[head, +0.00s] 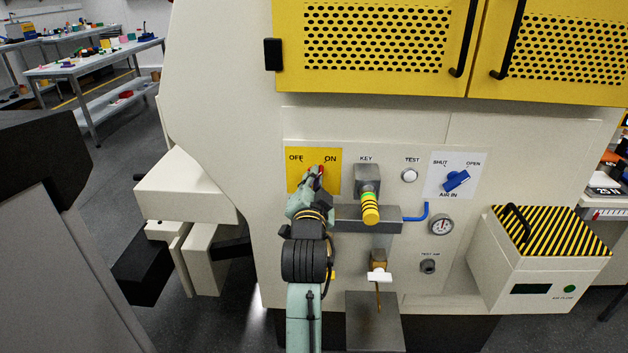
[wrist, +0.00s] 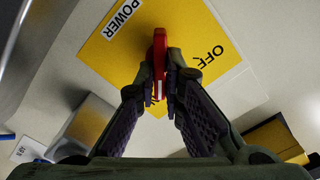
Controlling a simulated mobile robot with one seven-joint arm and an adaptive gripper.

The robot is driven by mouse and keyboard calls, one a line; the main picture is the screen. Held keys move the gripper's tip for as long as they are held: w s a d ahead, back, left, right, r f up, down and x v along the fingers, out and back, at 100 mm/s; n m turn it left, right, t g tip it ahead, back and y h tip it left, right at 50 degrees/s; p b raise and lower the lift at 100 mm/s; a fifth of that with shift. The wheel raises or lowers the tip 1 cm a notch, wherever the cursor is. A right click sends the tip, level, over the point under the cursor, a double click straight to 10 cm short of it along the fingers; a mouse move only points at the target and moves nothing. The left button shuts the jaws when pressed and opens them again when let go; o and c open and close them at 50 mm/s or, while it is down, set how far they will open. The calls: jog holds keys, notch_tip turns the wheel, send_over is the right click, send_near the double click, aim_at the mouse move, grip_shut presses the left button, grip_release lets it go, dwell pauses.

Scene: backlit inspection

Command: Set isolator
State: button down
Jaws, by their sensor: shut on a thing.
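The isolator's red handle (head: 321,168) stands on a yellow plate (head: 297,177) on the front of the cream machine. The plate reads OFF at upper left and ON at upper right. My gripper (head: 315,178) is at the handle and hides most of it in the head view. In the wrist view the red handle (wrist: 160,45) lies between the two fingertips of my gripper (wrist: 160,77), which are shut on it. The plate (wrist: 185,30) there shows POWER and OFF labels; ON is not visible. Which mark the handle points to is hard to tell.
Right of the plate are a key switch with a yellow-banded key (head: 370,210), a TEST button (head: 409,175), a blue air valve (head: 457,180) and a gauge (head: 441,226). A grey ledge (head: 385,219) juts out close to my wrist. A striped box (head: 540,260) projects at right.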

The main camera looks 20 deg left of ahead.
jog(key=n+p, duration=0.2)
jog(key=n, duration=0.3)
jog(key=shift+r, duration=0.15)
jog(key=n+p, duration=0.1)
jog(key=n, duration=0.2)
jog(key=shift+a+n, duration=0.15)
jog(key=shift+n, duration=0.15)
jog(key=n+p, duration=0.1)
jog(key=n, duration=0.3)
jog(key=shift+s+a+n+p, duration=0.1)
jog(key=shift+n+p, duration=0.2)
jog(key=shift+p, duration=0.1)
jog(key=shift+a+n+p, duration=0.1)
jog(key=shift+n+p, duration=0.6)
jog(key=shift+n, duration=1.5)
jog(key=c, duration=1.7)
grip_release()
